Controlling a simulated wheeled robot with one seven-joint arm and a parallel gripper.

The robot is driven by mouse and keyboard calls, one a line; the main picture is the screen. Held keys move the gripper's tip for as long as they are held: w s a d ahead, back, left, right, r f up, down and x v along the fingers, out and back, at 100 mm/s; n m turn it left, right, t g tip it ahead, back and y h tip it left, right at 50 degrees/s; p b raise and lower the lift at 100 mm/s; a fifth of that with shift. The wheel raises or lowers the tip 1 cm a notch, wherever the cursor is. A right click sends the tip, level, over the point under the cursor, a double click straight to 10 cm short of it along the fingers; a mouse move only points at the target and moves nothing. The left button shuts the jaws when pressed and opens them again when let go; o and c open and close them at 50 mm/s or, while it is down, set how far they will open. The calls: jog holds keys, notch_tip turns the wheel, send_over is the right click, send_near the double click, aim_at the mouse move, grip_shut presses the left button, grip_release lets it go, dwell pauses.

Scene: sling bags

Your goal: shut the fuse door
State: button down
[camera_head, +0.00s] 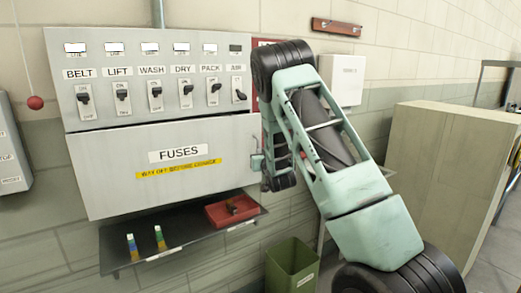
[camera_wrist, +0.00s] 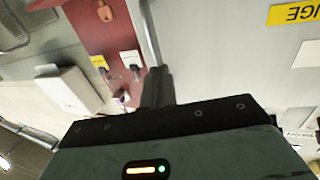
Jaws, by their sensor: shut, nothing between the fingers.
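The fuse door (camera_head: 115,180) is the wide grey panel marked FUSES on the lower half of the switch cabinet (camera_head: 55,60). It covers the fuse compartment in the head view. I cannot tell whether it is fully flush with the frame. My gripper (camera_head: 258,162) is at the door's right edge, partly hidden by my arm. In the wrist view, my shut, empty fingers (camera_wrist: 158,86) point at the strip where the grey door (camera_wrist: 220,50) ends and a red panel (camera_wrist: 95,30) begins. I cannot tell whether they touch the door.
A dark shelf (camera_head: 185,228) below the door holds a red tray (camera_head: 218,216) and two small striped fuse-like pieces. A green bin (camera_head: 292,268) stands below right. Several labelled switches line the cabinet above the door. A large beige box (camera_head: 440,160) stands at the right.

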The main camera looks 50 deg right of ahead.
jog(key=shift+w+d, duration=0.15)
jog(key=shift+w, duration=0.15)
